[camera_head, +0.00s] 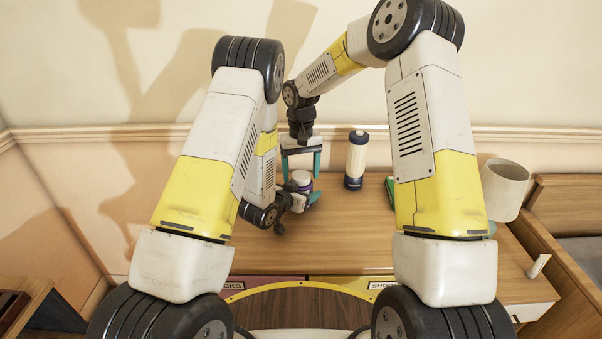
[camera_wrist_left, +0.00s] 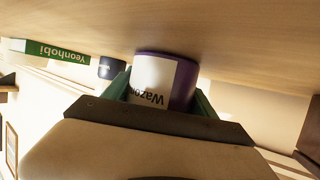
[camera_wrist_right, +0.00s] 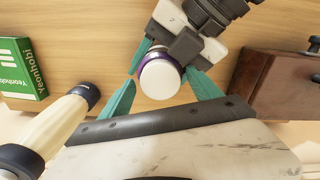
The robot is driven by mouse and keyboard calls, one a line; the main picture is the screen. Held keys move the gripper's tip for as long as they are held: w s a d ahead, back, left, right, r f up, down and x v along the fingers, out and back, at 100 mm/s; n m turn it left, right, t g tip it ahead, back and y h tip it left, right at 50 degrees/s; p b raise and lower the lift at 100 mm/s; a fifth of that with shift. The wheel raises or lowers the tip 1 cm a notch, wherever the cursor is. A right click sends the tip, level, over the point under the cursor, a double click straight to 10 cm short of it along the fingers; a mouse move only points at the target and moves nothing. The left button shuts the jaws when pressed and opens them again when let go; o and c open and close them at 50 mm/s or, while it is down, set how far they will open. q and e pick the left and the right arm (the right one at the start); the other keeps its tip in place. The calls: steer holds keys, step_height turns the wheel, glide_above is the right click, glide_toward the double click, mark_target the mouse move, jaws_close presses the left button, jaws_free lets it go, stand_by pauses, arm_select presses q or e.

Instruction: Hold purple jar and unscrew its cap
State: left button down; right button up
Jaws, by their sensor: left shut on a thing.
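The purple jar (camera_head: 305,187) stands on the wooden desk with a pale round cap (camera_wrist_right: 160,79) on top. My left gripper (camera_head: 310,197) is shut on the jar's sides from low down; in the left wrist view the jar (camera_wrist_left: 186,84) shows its purple body and white label between the teal fingers. My right gripper (camera_head: 302,168) points down above the jar, open. In the right wrist view its teal fingers lie to either side of the cap with gaps, and the cap appears unheld. How far the fingertips reach down beside the cap is hard to tell.
A white bottle with dark ends (camera_head: 357,160) stands right of the jar. A green box (camera_wrist_right: 21,68) lies farther right, partly hidden by my right arm in the head view. A lamp (camera_head: 503,187) stands at the desk's right end. A brown wooden box (camera_wrist_right: 275,85) shows in the right wrist view.

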mark_target(301, 175)
step_height(301, 175, up, 4)
steer(key=shift+r, duration=0.2)
steer(key=shift+c, duration=0.4)
step_height(301, 175, up, 3)
steer(key=m, duration=0.3)
steer(key=shift+r, duration=0.1)
steer(key=shift+f, duration=3.85)
steer(key=c, duration=1.5)
steer(key=shift+n, duration=1.3)
steer(key=shift+r, duration=0.25)
